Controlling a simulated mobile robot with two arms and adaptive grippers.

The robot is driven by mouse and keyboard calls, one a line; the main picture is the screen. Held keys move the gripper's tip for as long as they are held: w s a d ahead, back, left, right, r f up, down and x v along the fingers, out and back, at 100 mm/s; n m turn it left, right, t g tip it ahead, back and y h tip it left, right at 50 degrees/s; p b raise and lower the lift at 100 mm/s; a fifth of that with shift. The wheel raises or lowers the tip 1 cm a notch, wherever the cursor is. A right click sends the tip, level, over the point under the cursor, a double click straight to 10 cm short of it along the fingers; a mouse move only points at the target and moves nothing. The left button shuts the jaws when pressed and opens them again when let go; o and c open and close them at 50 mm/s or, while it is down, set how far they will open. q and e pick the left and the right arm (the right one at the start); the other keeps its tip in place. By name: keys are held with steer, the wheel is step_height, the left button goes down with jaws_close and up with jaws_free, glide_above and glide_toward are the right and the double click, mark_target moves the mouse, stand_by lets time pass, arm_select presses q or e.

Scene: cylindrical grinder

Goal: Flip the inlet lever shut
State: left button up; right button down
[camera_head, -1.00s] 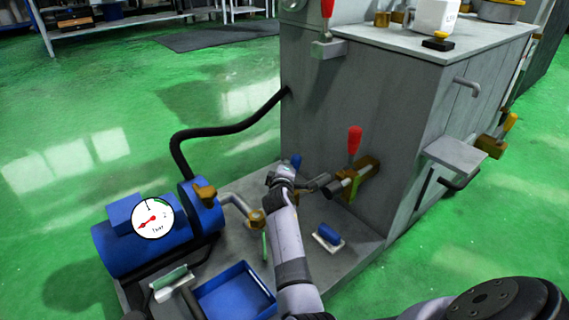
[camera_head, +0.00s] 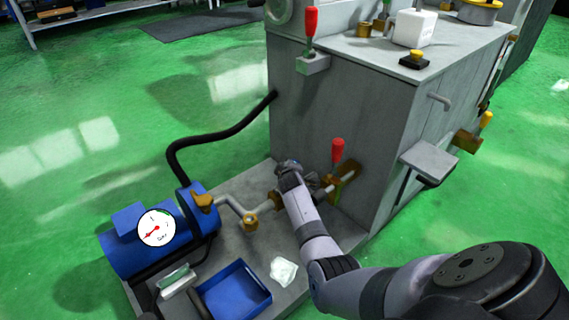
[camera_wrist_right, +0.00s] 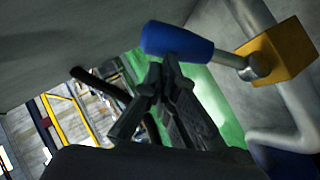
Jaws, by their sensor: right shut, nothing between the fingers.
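The inlet lever has a blue handle (camera_wrist_right: 178,42) on a short metal stem. The stem joins a brass valve block (camera_wrist_right: 280,52) on a grey pipe. In the right wrist view the handle points left from the block, across the picture just above my fingertips. My right gripper (camera_wrist_right: 166,66) is shut and empty. Its tips are at or very near the handle's underside; I cannot tell if they touch. My left gripper is not in view.
A red-handled lever (camera_head: 338,152) stands close to the gripper by the cabinet. The blue pump (camera_head: 150,240), blue tray (camera_head: 235,292) and a crumpled white item (camera_head: 284,271) are on the base plate. Another red lever (camera_head: 311,22) is higher on the cabinet. Green floor is open at left.

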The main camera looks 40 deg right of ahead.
steer(key=shift+d, duration=0.25)
stand_by(0.3)
steer(key=shift+r, duration=0.15)
step_height(320, 180, up, 10)
steer(key=shift+f, duration=0.2)
stand_by(0.6)
